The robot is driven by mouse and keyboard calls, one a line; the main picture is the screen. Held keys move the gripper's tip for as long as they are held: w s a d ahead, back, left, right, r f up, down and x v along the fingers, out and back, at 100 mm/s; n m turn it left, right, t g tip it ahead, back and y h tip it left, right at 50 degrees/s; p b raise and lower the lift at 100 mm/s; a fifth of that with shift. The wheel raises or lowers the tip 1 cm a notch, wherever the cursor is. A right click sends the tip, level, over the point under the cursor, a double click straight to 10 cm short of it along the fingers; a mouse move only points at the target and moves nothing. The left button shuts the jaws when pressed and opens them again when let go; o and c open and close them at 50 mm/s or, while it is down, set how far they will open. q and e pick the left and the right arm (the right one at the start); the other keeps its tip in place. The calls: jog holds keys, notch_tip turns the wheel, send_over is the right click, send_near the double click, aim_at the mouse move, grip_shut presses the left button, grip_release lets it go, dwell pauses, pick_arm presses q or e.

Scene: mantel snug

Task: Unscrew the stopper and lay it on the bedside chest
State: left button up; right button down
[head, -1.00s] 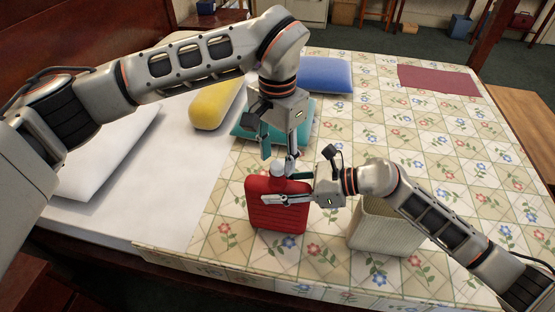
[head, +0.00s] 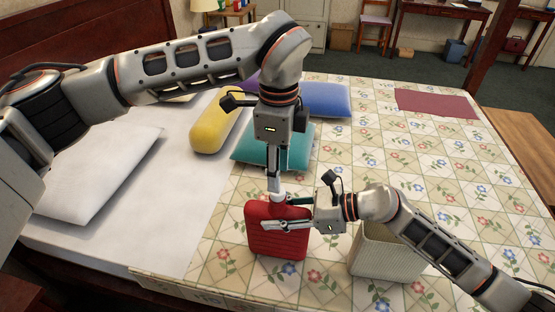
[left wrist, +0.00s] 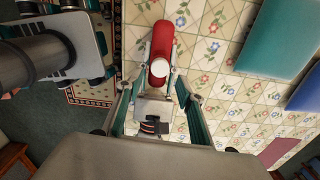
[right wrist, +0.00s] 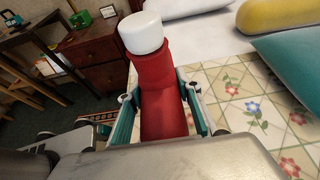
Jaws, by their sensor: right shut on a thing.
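A red ribbed hot-water bottle (head: 276,242) stands upright on the patterned bedspread, a white stopper (head: 278,197) on its neck. My right gripper (head: 282,212) is shut on the bottle's neck from the right; the right wrist view shows the red neck between its fingers and the stopper (right wrist: 141,33) above. My left gripper (head: 274,183) points down just over the stopper. In the left wrist view its fingers are apart, with the stopper (left wrist: 160,68) between them in line of sight; contact is not visible. A dark wooden chest with drawers (right wrist: 100,62), probably the bedside chest, shows in the right wrist view.
A pale woven basket (head: 385,255) stands right of the bottle, below my right arm. Teal (head: 250,152), yellow (head: 212,125) and blue (head: 325,100) cushions lie behind. A green object (right wrist: 80,20) and other small things are on the chest. The bedspread's right side is mostly clear.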

aim_at(275, 197)
pick_arm(q)
jog(key=m, duration=0.4)
jog(key=shift+r, duration=0.15)
jog(key=m, duration=0.3)
jog(key=shift+r+m, duration=0.15)
jog(key=shift+m, duration=0.15)
jog(key=m, duration=0.7)
jog(key=shift+r, duration=0.3)
jog(key=m, duration=0.4)
jog(key=shift+r, duration=0.15)
jog(key=m, duration=0.3)
jog(key=shift+r+m, duration=0.15)
jog(key=shift+m, duration=0.15)
jog(key=m, duration=0.3)
jog(key=shift+r, duration=0.15)
jog(key=m, duration=0.5)
jog(key=shift+r, duration=0.2)
jog(key=shift+f+m, duration=0.25)
jog(key=shift+m, duration=0.05)
jog(key=shift+f, duration=3.75)
